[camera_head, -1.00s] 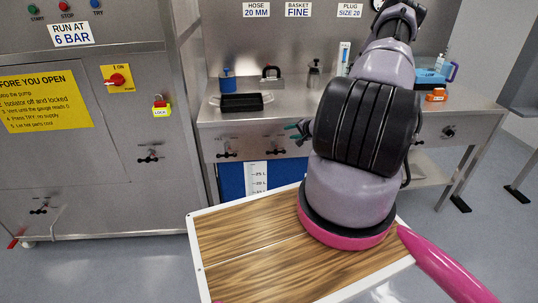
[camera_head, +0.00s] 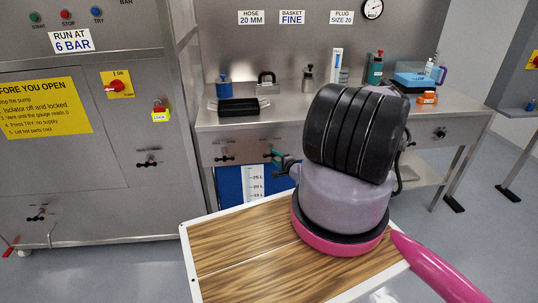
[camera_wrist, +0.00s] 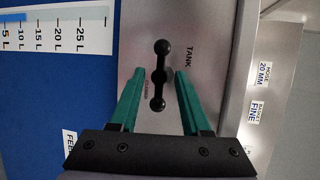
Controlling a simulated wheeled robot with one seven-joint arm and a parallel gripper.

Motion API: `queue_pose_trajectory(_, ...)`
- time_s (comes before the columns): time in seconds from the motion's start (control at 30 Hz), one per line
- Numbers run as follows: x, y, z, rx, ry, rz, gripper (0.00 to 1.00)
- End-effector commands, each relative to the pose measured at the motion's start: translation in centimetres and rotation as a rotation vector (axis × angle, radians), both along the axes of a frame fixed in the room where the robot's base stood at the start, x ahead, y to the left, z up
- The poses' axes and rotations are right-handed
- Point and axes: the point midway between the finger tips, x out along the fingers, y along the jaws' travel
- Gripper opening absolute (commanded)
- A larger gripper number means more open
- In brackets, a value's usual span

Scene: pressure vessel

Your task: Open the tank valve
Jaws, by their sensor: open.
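The tank valve has a black bar handle with rounded ends (camera_wrist: 160,75) on a metal panel, beside the label TANK (camera_wrist: 188,57). In the wrist view the handle runs up and down the picture; in the head view it is small and partly hidden by my gripper. My gripper (camera_wrist: 158,68) is open, its two teal fingers on either side of the handle with a gap visible on each side. Whether a finger touches it I cannot tell. In the head view my gripper (camera_head: 276,157) is at the bench front, left of my arm.
A similar black handle (camera_head: 225,158) is to the left on the same bench front. A blue tank with a litre scale (camera_head: 254,184) is below. A steel cabinet (camera_head: 90,150) stands left. A black tray (camera_head: 243,106) and bottles stand on the bench top.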

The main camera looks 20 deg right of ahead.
Motion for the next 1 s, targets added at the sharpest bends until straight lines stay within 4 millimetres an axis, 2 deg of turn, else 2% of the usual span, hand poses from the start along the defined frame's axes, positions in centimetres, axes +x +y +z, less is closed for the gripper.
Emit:
queue_pose_trajectory(0.1,2.2,0.4,-0.4,-0.003,-0.002,0.004,0.47)
queue_pose_trajectory(0.3,4.6,0.6,-0.9,-0.003,0.001,0.001,0.47)
queue_pose_trajectory(0.67,5.2,0.6,-1.0,-0.001,0.001,0.000,0.47)
queue_pose_trajectory(0.7,5.2,0.6,-1.0,-0.001,0.001,0.000,0.43)
queue_pose_trajectory(0.77,5.2,0.6,-1.0,-0.001,0.001,0.000,0.20)
queue_pose_trajectory(0.8,5.2,0.6,-1.0,-0.001,0.001,0.000,0.05)
queue_pose_trajectory(0.83,5.2,0.6,-1.0,-0.001,0.001,0.000,0.00)
queue_pose_trajectory(1.0,5.2,0.6,-1.1,-0.001,0.004,0.000,0.00)
